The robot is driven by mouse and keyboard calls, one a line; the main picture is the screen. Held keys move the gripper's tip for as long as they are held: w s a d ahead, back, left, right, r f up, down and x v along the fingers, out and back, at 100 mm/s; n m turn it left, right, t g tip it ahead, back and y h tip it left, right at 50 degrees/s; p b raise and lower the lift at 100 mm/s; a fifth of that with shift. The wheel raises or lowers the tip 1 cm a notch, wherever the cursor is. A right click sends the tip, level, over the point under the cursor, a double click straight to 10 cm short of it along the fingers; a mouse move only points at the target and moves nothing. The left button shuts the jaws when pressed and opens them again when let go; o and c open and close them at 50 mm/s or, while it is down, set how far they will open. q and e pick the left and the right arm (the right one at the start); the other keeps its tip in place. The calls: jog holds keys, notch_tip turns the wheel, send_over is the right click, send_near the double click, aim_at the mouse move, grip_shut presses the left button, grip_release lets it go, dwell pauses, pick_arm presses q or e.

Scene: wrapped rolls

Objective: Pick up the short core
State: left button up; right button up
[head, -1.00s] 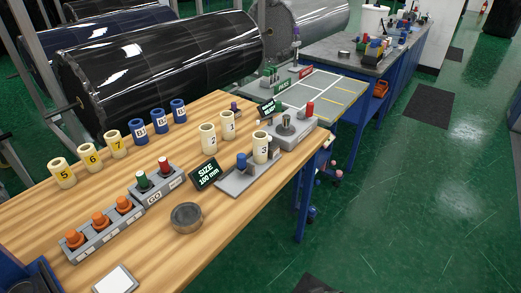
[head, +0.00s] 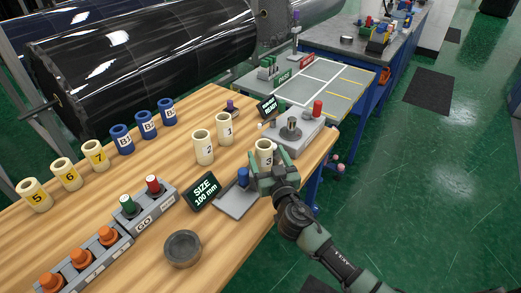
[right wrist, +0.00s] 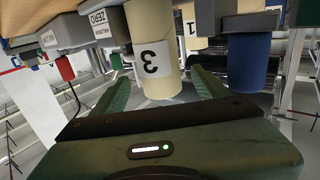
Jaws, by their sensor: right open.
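A cream core labelled 3 (head: 264,150) stands upright at the measuring stand, behind my right gripper (head: 272,174). In the right wrist view the core (right wrist: 150,45) is between the two open green fingers of that gripper (right wrist: 162,84), with a visible gap to the fingers. Its lower part in the head view is hidden by the gripper. Cream cores labelled 2 (head: 203,148) and 1 (head: 225,129) stand on the wooden table to the left. The size display (head: 202,191) reads 100 mm. My left gripper is not in view.
A blue post (head: 243,177) on a grey plate (head: 239,203) is close left of my right gripper. A grey device with a red button (head: 317,108) stands just behind. Cores 5, 6, 7 and blue cores (head: 146,124) line the far side.

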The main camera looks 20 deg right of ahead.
aim_at(261, 142)
jog(key=shift+w+r, duration=0.4)
jog(key=shift+w, duration=0.2)
jog(key=shift+w+f+p, duration=0.1)
jog(key=shift+w+p, duration=0.55)
jog(key=shift+w, duration=0.6)
jog(key=w, duration=0.2)
jog(key=shift+w+f, duration=0.15)
jog(key=shift+w, duration=0.15)
jog(key=c, duration=1)
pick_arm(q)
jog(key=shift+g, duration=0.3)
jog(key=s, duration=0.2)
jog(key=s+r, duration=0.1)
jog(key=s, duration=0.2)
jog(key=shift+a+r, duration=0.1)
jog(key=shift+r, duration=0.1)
pick_arm(e)
grip_shut()
